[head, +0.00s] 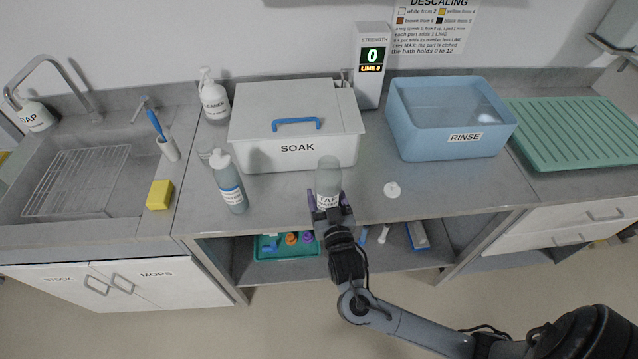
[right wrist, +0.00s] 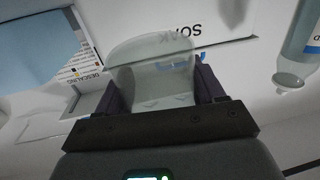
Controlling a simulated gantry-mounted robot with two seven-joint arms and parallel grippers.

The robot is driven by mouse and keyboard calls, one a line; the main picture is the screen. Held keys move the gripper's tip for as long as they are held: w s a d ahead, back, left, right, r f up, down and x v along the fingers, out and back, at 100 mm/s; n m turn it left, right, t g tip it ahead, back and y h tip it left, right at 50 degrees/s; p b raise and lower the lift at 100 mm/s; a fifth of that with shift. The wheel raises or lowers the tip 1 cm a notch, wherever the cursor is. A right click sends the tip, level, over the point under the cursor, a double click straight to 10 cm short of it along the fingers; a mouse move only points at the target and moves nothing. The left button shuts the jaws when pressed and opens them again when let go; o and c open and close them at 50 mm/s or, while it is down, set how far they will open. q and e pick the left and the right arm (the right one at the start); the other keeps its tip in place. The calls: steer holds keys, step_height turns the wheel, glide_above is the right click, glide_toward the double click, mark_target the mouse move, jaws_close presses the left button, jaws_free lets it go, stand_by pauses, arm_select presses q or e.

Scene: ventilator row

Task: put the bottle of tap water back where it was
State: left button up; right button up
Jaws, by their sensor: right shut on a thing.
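The tap water bottle (head: 328,173) is a clear, pale bottle with a white label reading TAP. It is near the front edge of the counter, in front of the SOAK box. My right gripper (head: 327,203) is shut on it, with dark fingers on either side. The bottle (right wrist: 152,72) also shows between the fingers of my right gripper (right wrist: 163,88) in the right wrist view. I cannot tell whether its base touches the counter. My left gripper is not in view.
A white-capped bottle (head: 230,186) stands left of the tap bottle. The SOAK box (head: 298,150) is behind, the blue RINSE tub (head: 450,143) behind right. Counter (head: 455,195) is clear at front right.

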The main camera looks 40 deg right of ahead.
steer(key=w+d+f, duration=0.1)
steer(key=w, duration=0.1)
steer(key=w+d+f, duration=0.1)
steer(key=w, duration=0.1)
steer(key=w+d+f, duration=0.1)
steer(key=w, duration=0.1)
steer(key=shift+d+f+p, duration=0.1)
steer(key=shift+f+p, duration=0.2)
steer(key=shift+f, duration=0.05)
steer(key=shift+w+d+f+p, duration=0.1)
steer(key=shift+w+d+p, duration=0.05)
steer(key=shift+w+p, duration=0.2)
steer(key=shift+w+f, duration=0.1)
steer(key=shift+f, duration=0.2)
steer(key=shift+f, duration=0.15)
steer(key=o, duration=0.9)
steer(key=shift+f, duration=0.1)
steer(key=shift+c, duration=0.2)
steer(key=o, duration=0.4)
steer(key=shift+o, duration=0.2)
